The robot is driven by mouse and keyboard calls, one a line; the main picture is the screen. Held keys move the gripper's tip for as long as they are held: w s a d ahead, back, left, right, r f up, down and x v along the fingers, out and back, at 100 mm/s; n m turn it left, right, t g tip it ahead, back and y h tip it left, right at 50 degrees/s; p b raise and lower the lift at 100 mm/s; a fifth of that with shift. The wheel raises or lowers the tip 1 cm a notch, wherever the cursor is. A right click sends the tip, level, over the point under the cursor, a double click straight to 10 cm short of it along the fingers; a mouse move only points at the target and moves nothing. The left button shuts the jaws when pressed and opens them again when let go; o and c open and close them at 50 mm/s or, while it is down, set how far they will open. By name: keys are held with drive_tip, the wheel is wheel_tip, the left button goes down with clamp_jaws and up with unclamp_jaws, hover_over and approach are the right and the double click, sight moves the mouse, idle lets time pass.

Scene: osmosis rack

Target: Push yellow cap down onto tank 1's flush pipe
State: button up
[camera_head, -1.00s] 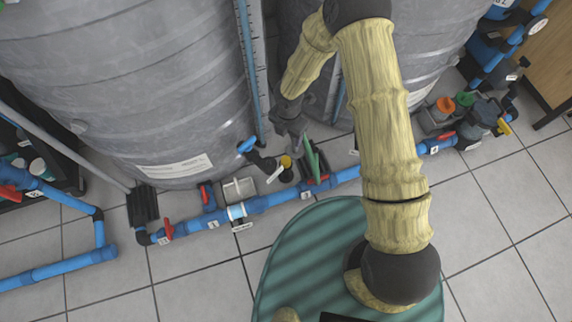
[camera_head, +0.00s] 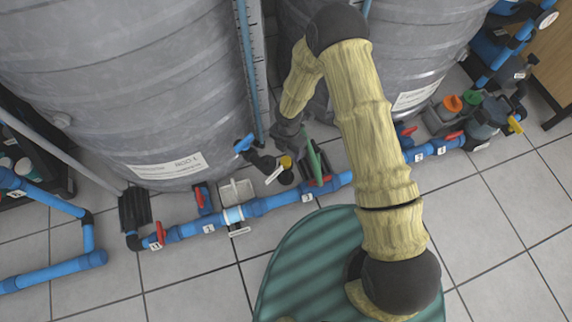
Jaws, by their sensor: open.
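The small yellow cap (camera_head: 286,161) sits at the top of a short black upright pipe piece (camera_head: 286,177) beside the left tank's foot. I cannot tell how far down it is seated. The left grey tank (camera_head: 130,90) carries a white label, and a black elbow fitting (camera_head: 263,161) with a blue-handled valve (camera_head: 244,144) comes out near its base. My dark gripper (camera_head: 293,146) is open, pointing down just above and slightly right of the cap. Its fingertips are small and partly hidden, so I cannot tell whether they touch the cap.
A green upright plate (camera_head: 314,160) stands close right of the cap. A blue pipe (camera_head: 270,203) with red-handled valves runs along the floor in front. A second grey tank (camera_head: 420,50) stands behind my arm. Tiled floor (camera_head: 190,285) is clear at the front left.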

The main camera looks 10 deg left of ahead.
sight(286, 160)
drive_tip(key=shift+f, duration=0.5)
drive_tip(key=f+b, duration=0.4)
drive_tip(key=f, duration=0.1)
drive_tip(key=shift+s+a+f+b, duration=0.15)
drive_tip(key=shift+s+a+b, duration=0.1)
drive_tip(key=shift+s+b, duration=0.15)
drive_tip(key=c, duration=1)
